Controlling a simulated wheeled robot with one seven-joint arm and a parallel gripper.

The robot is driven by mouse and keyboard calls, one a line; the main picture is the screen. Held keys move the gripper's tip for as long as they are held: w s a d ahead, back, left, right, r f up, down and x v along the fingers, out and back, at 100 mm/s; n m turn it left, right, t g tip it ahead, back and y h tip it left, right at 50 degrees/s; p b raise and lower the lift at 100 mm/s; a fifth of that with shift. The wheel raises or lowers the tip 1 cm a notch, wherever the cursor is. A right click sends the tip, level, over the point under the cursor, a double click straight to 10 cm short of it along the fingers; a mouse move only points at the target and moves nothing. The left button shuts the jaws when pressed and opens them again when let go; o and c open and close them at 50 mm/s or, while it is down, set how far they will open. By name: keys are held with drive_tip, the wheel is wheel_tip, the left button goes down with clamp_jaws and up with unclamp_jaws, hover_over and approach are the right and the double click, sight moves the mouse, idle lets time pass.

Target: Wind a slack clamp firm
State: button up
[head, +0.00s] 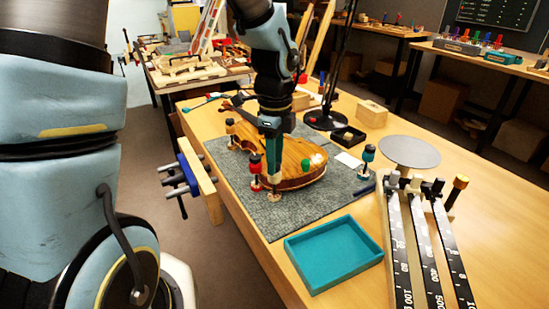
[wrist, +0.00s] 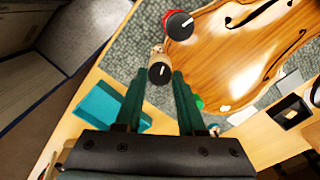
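The violin body (head: 300,160), glossy orange-brown, lies on a grey mat (head: 290,218), with spool clamps around its edge. My gripper (head: 273,178) points down at the violin's near edge. In the wrist view its two dark green fingers (wrist: 159,80) stand apart, with a black-topped tan clamp (wrist: 160,70) between their tips; small gaps appear to remain beside its knob. A red clamp (head: 255,164) stands just left of my gripper and also shows in the wrist view (wrist: 178,24). A green clamp (head: 305,165) is to the right, and a tan one (head: 230,127) at the left edge.
A teal clamp (head: 368,155) stands at the mat's right. An empty teal tray (head: 333,253) lies in front. Bar clamps (head: 420,240) and a grey disc (head: 409,152) are at the right. A blue vise (head: 180,182) is at the left bench edge; a lamp (head: 325,119) stands behind.

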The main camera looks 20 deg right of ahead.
drive_tip(key=o, duration=0.4)
wheel_tip(320, 180, up, 11)
idle(0.5)
drive_tip(key=shift+f, duration=0.15)
drive_tip(key=a+f+n, duration=0.4)
drive_tip(key=a+n, duration=0.8)
drive_tip(key=w+a+f+n+t, duration=0.1)
drive_tip(key=a+f+n, duration=0.3)
drive_tip(key=a+n, duration=0.9)
drive_tip(key=shift+w+t, duration=0.25)
drive_tip(key=shift+t, duration=0.05)
